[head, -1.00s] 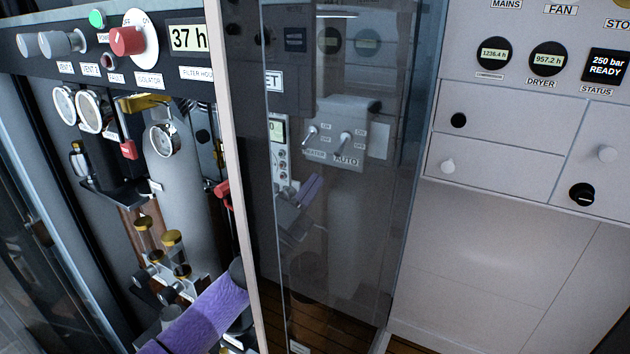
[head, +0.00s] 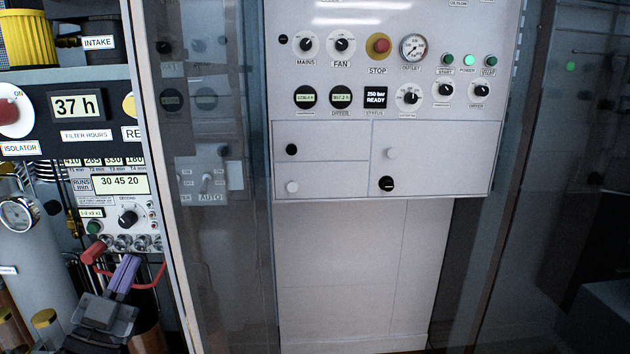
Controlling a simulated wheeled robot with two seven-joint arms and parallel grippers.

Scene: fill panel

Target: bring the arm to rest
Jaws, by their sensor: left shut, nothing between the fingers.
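My left gripper (head: 129,262) shows at the lower left of the head view, with purple fingers and a dark grey body. Its fingers are shut with nothing between them and point up and away. They appear just below a small control panel (head: 120,215) and beside a red handle (head: 95,250) with a red hose. I cannot tell whether they touch either. My right gripper is not in view.
A glass door with a pale edge (head: 165,190) stands just right of the gripper. A white panel (head: 335,150) with dials, gauges and a red stop button (head: 378,45) is beyond it. A grey cylinder (head: 35,270) and brass-capped parts are at the lower left.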

